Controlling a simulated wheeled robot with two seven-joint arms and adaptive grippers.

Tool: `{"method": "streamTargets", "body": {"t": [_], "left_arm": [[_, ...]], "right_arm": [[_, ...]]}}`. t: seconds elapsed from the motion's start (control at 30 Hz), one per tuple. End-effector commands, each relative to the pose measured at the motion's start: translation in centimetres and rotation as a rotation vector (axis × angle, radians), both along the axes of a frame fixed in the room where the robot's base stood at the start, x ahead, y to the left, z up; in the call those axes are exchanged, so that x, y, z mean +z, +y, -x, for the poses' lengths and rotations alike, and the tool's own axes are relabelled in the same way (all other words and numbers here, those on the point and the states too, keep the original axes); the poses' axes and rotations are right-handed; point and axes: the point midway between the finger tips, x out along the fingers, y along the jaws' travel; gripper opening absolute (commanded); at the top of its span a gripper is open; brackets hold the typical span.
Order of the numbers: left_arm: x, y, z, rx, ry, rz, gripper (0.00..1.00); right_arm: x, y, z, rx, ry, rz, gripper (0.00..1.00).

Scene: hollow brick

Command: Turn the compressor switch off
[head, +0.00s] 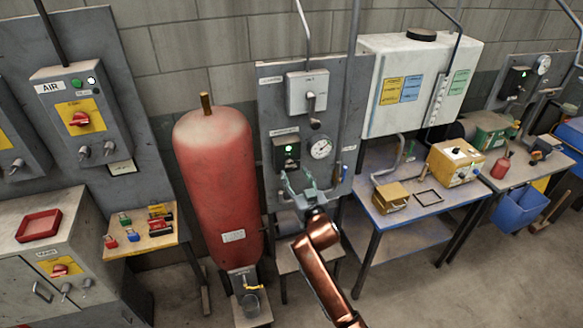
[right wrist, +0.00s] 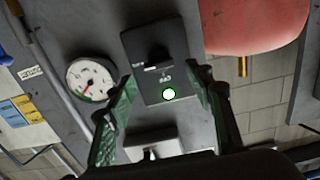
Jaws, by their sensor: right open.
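The compressor switch (head: 287,152) appears to be the dark box with a lit green lamp, on the grey panel (head: 345,95) right of the red tank. In the right wrist view, turned upside down, the switch box (right wrist: 160,60) has a black knob (right wrist: 158,55) and a glowing green lamp (right wrist: 168,93). The knob's exact setting is hard to read. My right gripper (head: 297,178) is just below and in front of the box. Its green fingers are open, one on each side of the box in the wrist view (right wrist: 165,100), with nothing between them. My left gripper is out of view.
A pressure gauge (head: 321,148) sits right of the switch, and a grey lever box (head: 306,92) above it. The red tank (head: 217,175) stands close on the left. A blue-edged table (head: 420,208) is to the right.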

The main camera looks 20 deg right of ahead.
Motion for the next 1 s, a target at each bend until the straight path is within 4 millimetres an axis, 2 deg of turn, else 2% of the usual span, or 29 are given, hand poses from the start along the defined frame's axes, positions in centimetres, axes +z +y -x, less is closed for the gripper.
{"method": "streamTargets", "body": {"t": [0.1, 0.3, 0.67, 1.0], "left_arm": [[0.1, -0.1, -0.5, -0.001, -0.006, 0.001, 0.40], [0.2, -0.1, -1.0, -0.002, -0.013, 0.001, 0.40], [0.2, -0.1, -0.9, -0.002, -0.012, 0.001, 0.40], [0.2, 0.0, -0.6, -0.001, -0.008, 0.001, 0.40]], "right_arm": [[0.1, 0.1, -2.0, 0.000, 0.000, 0.000, 0.48], [0.0, 0.1, -4.2, -0.001, 0.001, 0.001, 0.48], [-0.1, 0.1, -4.7, 0.000, 0.001, 0.000, 0.48], [-0.1, 0.1, -4.7, 0.000, 0.001, 0.000, 0.26]]}}
